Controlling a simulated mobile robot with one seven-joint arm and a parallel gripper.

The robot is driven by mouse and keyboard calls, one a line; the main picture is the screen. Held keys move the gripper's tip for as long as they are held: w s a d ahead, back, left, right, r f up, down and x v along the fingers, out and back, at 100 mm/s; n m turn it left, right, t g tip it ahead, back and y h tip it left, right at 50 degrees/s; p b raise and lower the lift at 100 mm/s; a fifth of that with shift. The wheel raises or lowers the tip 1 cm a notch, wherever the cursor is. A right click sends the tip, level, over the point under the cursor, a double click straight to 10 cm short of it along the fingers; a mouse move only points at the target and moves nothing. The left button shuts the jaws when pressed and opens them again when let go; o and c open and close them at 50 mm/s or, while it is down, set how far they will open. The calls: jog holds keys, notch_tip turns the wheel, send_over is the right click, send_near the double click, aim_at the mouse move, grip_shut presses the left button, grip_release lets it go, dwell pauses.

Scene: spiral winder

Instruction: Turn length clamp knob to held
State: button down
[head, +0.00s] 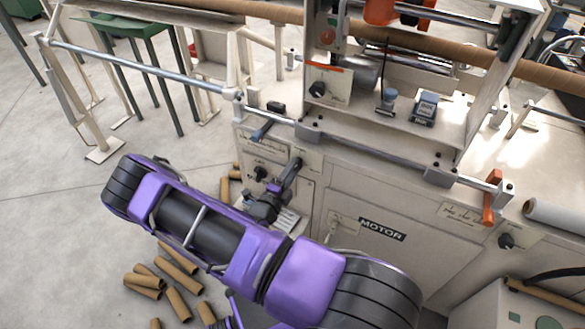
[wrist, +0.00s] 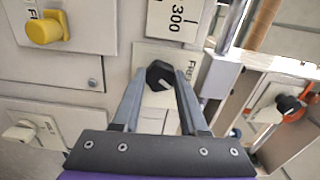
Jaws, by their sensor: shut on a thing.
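The length clamp knob, which I take to be the black faceted knob (wrist: 158,74), sits on a small white label plate in the wrist view. Lettering beside it is partly hidden by a finger, so I cannot read its setting. My gripper (wrist: 161,84) has its two grey fingers on either side of this knob and is shut on it. In the head view my gripper (head: 292,166) reaches up to the upper left part of the machine's front panel. The fingers and wrist largely hide the knob there.
A yellow knob (wrist: 46,29) and a white knob (wrist: 20,131) stand left of my gripper in the wrist view. A metal rod (wrist: 232,25) and bracket stand close on the right. Cardboard tubes (head: 172,285) lie on the floor below my arm.

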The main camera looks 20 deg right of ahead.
jog(key=shift+m+p, duration=1.65)
jog(key=shift+m, duration=6.95)
jog(key=shift+c, duration=2.2)
grip_release()
jog(key=v, duration=1.7)
jog(key=shift+s+a+b, duration=0.2)
jog(key=shift+b, duration=0.15)
